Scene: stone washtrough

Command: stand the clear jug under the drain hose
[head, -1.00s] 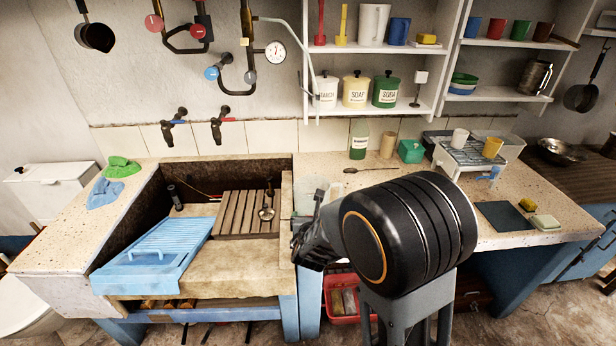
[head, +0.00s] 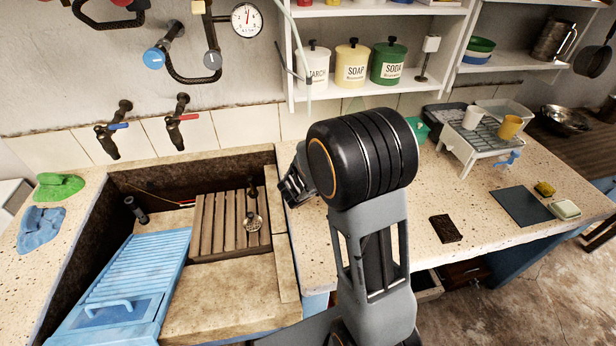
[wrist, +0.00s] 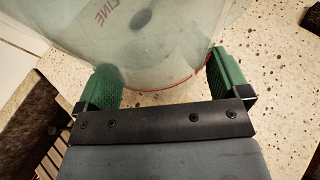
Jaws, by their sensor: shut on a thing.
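The clear jug (wrist: 150,45) fills the upper wrist view, with pale see-through walls, red lettering and a red line near its lower edge. My gripper (wrist: 166,80) has its green pads on either side of it and is shut on it. The speckled worktop lies beneath; I cannot tell whether the jug touches it. In the head view my gripper (head: 291,188) is beside the trough's right edge, and my arm hides most or all of the jug. The pale drain hose (head: 287,35) hangs down the wall in front of the shelf's left side, its lower end above the worktop.
The stone trough (head: 215,295) is at left, with a slatted wooden rack (head: 228,222) and a blue washboard (head: 125,285). Worktop around the block is clear.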

